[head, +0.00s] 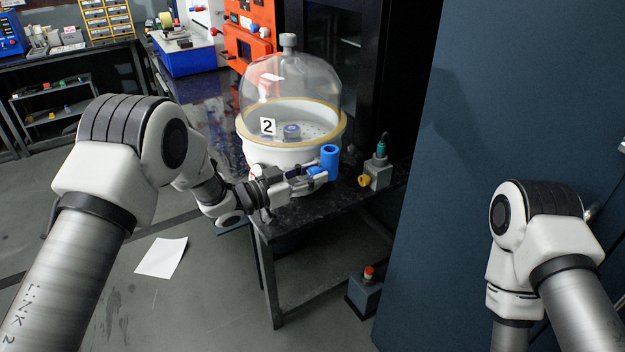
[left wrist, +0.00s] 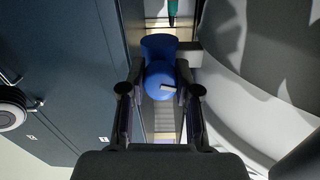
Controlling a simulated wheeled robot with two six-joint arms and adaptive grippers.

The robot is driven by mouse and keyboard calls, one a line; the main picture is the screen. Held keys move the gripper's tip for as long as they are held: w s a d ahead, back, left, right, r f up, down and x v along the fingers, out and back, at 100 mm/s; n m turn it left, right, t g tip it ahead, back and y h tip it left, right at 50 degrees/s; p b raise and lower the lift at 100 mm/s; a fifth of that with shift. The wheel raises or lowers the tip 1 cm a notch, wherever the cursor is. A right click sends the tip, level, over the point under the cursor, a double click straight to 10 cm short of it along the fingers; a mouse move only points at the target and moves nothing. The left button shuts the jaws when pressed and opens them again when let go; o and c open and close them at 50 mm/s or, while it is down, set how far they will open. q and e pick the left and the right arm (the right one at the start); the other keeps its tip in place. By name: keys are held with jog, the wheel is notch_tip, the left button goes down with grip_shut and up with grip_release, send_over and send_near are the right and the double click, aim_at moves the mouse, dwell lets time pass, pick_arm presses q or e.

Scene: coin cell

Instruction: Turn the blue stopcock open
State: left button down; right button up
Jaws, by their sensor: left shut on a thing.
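The blue stopcock (head: 329,158) is on the front right side of a white desiccator (head: 270,154) with a clear dome lid and a "2" label. My left gripper (head: 315,176) is at the stopcock, shut on its lower blue part. In the left wrist view the blue stopcock (left wrist: 160,79) lies between the two fingers (left wrist: 160,90), with a small pale mark on its round face. Which way the stopcock is turned I cannot tell. My right arm shows at the right, but its gripper is not in view.
A grey fitting with a yellow knob (head: 364,181) and green top stands right of the desiccator on the dark bench (head: 290,210). A dark blue cabinet (head: 480,100) closes off the right. A box with a red button (head: 367,286) is low down. Paper (head: 161,257) lies on the floor.

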pick_arm(q)
jog(key=shift+f+m, duration=0.1)
jog(key=shift+m, duration=0.4)
jog(key=c, duration=0.8)
grip_release()
pick_arm(e)
jog(key=shift+f, duration=0.4)
pick_arm(q)
jog(key=v, duration=1.2)
